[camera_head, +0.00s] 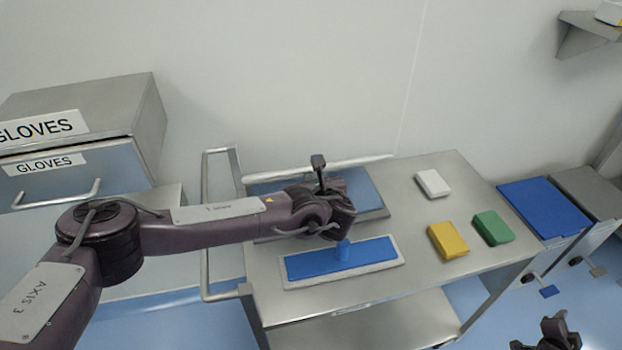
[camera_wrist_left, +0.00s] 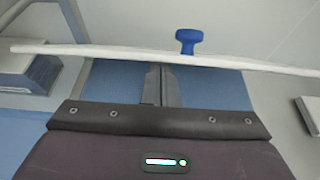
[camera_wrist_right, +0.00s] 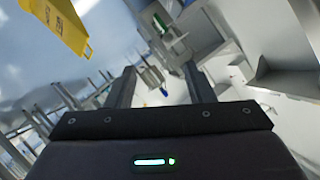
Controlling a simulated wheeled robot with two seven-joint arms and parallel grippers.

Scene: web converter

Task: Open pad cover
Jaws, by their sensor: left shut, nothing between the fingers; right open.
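A flat pad holder with blue insides (camera_head: 365,190) lies at the back of the steel cart. A long thin white-edged panel (camera_head: 370,160), seemingly its cover, shows nearly edge-on along the back. In the left wrist view this white panel (camera_wrist_left: 110,49) crosses the picture, with a blue knob (camera_wrist_left: 188,40) beyond it. My left gripper (camera_head: 318,162) is shut and empty over the holder, its fingertips (camera_wrist_left: 160,72) close to the white edge; contact cannot be told. My right gripper (camera_head: 550,335) is open and empty, low at the right, away from the cart.
A second blue pad with white rim and blue knob (camera_head: 342,265) lies at the cart's front. White (camera_head: 433,183), yellow (camera_head: 447,241) and green (camera_head: 493,228) blocks lie to the right. A steel gloves cabinet (camera_head: 110,105) stands left; a blue-lidded bin (camera_head: 545,207) stands right.

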